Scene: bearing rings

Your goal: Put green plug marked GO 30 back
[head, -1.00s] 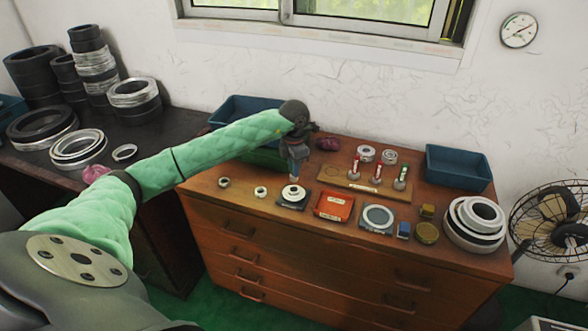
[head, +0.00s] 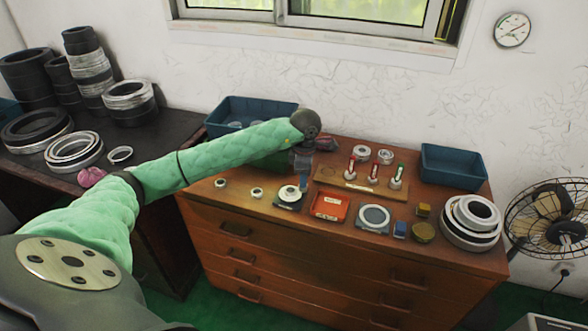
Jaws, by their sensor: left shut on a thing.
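My left gripper (head: 303,187) is over the front left part of the wooden chest, just right of a pale ring on a dark square plate (head: 284,205). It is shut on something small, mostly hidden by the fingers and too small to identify. A wooden rack (head: 338,181) holds several upright plugs: two with red handles, (head: 351,168) and (head: 375,173), and one with a green handle (head: 399,171) at its right end. Their markings are too small to read. The rack's left end is bare. My right gripper is not in view.
A red tray (head: 330,206), a round pad on a dark plate (head: 373,216) and small blue and yellow pieces line the front. Stacked rings (head: 472,222) stand at right. Blue bins (head: 454,166) sit behind. Two loose rings lie left.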

